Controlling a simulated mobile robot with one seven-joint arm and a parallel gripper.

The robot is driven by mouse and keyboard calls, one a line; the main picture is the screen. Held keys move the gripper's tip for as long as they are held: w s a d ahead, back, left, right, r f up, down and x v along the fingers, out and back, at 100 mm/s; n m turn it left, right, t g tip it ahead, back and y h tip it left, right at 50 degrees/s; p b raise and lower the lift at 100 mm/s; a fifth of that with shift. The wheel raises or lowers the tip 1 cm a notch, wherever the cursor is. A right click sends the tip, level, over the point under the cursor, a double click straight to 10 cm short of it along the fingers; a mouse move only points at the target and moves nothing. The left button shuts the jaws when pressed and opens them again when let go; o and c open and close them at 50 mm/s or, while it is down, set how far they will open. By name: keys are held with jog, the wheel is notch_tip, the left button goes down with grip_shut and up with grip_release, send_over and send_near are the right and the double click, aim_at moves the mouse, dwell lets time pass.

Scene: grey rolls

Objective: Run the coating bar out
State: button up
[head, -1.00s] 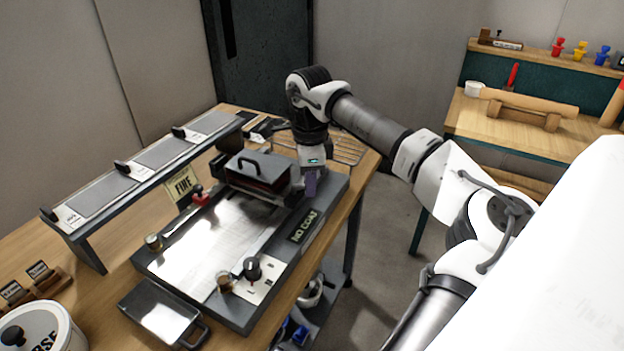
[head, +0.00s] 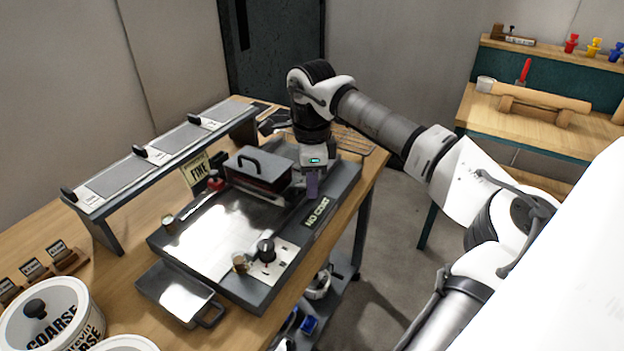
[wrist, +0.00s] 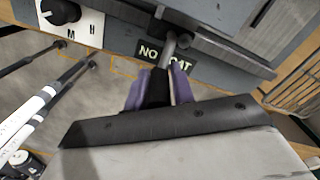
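The coating machine (head: 162,240) stands on the bench, with a pale glossy sheet (head: 225,225) on its bed. The dark coating bar carriage (head: 262,180), a block with a loop handle on top, sits across the far part of the bed. My gripper (head: 311,188) is at the carriage's right end, beside the "NO COAT" plate (head: 317,211). In the wrist view the purple fingers (wrist: 160,90) flank a black grip (wrist: 158,88) on a metal rod (wrist: 168,48) and appear closed on it. The bar's contact with the sheet is hidden.
A shallow tray (head: 180,294) lies in front. A raised shelf (head: 160,150) runs along the left. Lidded "COARSE" pots (head: 45,318) stand at front left.

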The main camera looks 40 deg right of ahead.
jog(key=o, duration=0.3)
jog(key=shift+r, duration=0.1)
notch_tip(320, 180, up, 14)
jog(key=shift+f+b, duration=0.15)
jog(key=shift+b, duration=0.35)
dwell(0.3)
